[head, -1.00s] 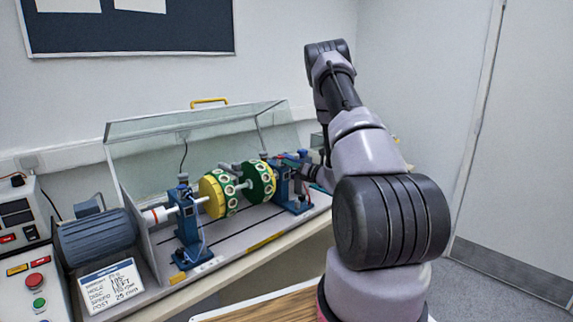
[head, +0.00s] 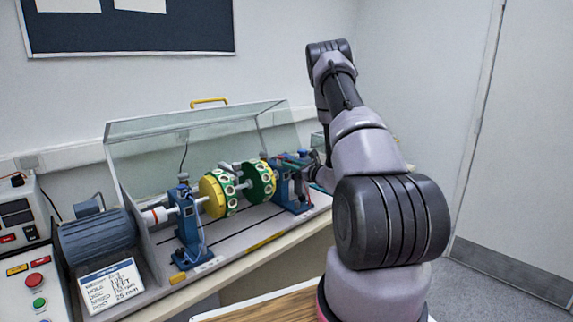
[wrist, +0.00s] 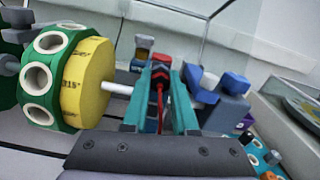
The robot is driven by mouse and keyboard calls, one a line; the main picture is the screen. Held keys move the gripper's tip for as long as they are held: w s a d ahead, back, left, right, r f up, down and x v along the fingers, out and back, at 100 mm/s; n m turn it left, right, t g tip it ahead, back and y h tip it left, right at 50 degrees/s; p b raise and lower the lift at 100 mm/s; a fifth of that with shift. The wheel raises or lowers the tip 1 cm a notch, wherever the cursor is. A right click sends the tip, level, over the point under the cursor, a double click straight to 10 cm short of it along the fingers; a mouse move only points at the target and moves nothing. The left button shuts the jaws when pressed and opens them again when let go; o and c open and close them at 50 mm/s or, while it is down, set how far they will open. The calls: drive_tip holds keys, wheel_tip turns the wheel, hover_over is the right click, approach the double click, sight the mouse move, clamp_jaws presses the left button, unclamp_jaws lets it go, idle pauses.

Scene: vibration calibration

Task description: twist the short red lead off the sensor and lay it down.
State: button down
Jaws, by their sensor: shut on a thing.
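My gripper (wrist: 161,75) has its two teal fingers closed on the red plug end of the short red lead (wrist: 160,66) in the wrist view. A thin red cable runs down from the plug between the fingers. The sensor cannot be clearly told apart behind the plug and fingers. In the head view my gripper (head: 292,158) is at the top of the blue right bearing support (head: 289,185). The lead is too small to make out there.
A shaft with yellow-and-green discs (head: 216,194) lies left of my gripper; the near disc (wrist: 90,78) stands close in the wrist view. A clear cover (head: 140,150) rises behind the rig. A blue motor (head: 97,238) and control box (head: 33,285) are at left.

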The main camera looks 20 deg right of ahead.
drive_tip(key=shift+n, duration=0.3)
drive_tip(key=n, duration=0.3)
drive_tip(key=shift+n, duration=0.3)
drive_tip(key=shift+n, duration=1)
drive_tip(key=shift+n, duration=1)
drive_tip(key=shift+v, duration=0.8)
